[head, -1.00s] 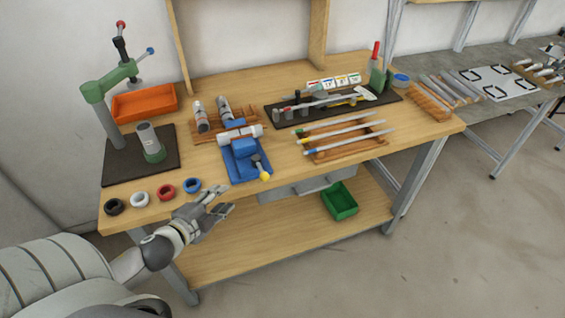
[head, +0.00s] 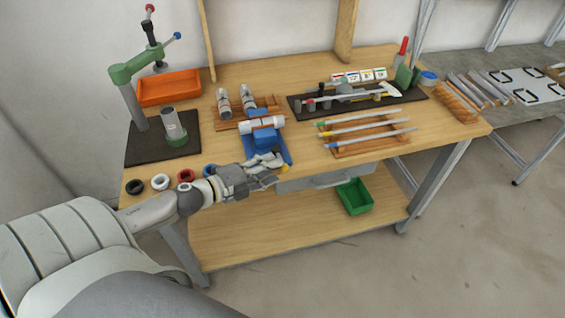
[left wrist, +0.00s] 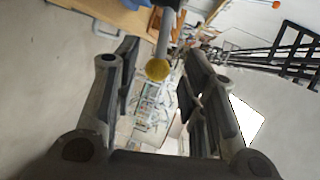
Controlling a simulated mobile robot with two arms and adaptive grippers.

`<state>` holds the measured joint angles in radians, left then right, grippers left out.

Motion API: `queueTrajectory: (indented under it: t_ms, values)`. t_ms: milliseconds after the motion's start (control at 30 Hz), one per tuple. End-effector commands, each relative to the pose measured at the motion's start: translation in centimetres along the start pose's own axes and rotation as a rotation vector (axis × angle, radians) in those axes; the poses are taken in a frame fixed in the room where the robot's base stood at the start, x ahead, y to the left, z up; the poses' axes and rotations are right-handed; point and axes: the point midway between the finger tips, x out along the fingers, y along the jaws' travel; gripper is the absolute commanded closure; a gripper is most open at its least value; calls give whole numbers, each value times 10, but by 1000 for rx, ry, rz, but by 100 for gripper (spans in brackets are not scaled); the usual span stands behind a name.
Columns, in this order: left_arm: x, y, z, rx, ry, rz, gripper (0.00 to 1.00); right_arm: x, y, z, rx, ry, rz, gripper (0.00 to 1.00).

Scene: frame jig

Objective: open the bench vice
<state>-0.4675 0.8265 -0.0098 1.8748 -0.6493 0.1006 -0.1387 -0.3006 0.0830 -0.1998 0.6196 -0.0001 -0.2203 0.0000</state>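The blue bench vice (head: 266,138) sits near the front edge of the wooden workbench. A white cylinder (head: 261,125) lies across its top, at the jaws. Its handle ends in a yellow ball (left wrist: 158,69), with a grey bar (left wrist: 165,38) behind it. My left gripper (head: 270,168) is at the front of the vice and hides part of the handle in the head view. In the left wrist view its fingers (left wrist: 158,88) are spread on either side of the yellow ball, with visible gaps. My right gripper is out of view.
Coloured rings (head: 160,182) lie left of the gripper near the bench edge. A green press (head: 130,73) stands at the back left. A rack of rods (head: 365,135) is to the right of the vice. A green bin (head: 355,196) sits on the lower shelf.

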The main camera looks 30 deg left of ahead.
Motion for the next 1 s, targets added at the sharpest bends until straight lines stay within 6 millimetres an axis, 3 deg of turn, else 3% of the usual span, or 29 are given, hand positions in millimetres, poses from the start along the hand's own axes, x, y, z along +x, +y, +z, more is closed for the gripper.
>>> queueTrajectory:
  t_ms: [400,867,1000]
  values:
    - [44,-1,0,-2,-2,-2,61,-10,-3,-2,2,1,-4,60]
    - [51,0,0,-2,-1,0,61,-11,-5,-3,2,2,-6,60]
    - [51,0,0,-2,-1,0,78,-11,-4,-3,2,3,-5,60]
